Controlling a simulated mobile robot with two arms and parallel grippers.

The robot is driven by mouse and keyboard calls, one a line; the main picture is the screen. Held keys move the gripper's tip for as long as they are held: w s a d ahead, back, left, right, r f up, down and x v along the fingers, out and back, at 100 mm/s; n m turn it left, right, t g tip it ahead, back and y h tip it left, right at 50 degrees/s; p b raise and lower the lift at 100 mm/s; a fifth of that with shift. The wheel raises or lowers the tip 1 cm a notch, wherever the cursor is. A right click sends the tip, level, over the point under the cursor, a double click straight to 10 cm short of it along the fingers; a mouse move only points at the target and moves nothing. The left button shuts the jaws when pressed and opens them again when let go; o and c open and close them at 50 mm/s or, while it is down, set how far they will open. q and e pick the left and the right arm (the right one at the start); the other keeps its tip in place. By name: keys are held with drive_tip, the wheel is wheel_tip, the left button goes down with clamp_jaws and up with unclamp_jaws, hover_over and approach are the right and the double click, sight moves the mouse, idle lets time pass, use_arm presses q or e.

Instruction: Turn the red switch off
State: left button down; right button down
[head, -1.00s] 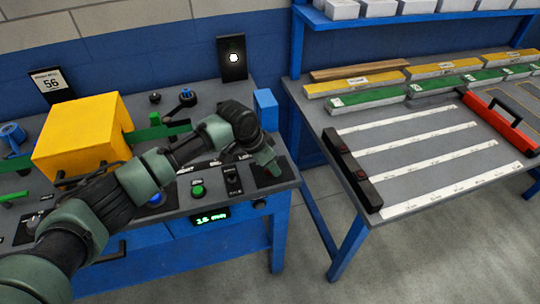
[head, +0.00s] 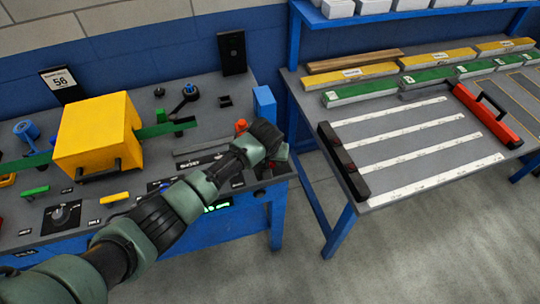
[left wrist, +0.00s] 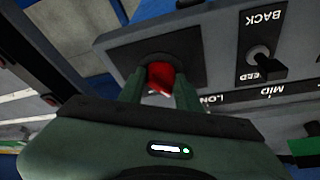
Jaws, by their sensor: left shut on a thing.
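The red switch (left wrist: 160,76) sits on a black square plate (left wrist: 190,45) on the grey panel, in the left wrist view. My left gripper (left wrist: 157,88) has one finger on each side of the switch and is shut on it. In the head view my left gripper (head: 273,152) is at the right end of the panel (head: 170,98) and hides the switch. Which way the switch is set cannot be told. My right gripper is not in view.
A black lever (left wrist: 262,60) stands beside the switch plate, near the labels BACK and MID. A yellow box (head: 98,135), an orange-red knob (head: 240,126) and a dark upright lamp panel (head: 232,52) are on the bench. A second table (head: 410,135) stands right, across a gap.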

use_arm(q)
drive_tip(key=shift+r+n, duration=0.1)
drive_tip(key=shift+n, duration=0.4)
drive_tip(key=c, duration=1)
unclamp_jaws()
drive_tip(key=v, duration=0.7)
drive_tip(key=shift+r, duration=0.3)
drive_tip(key=shift+s+d, duration=0.15)
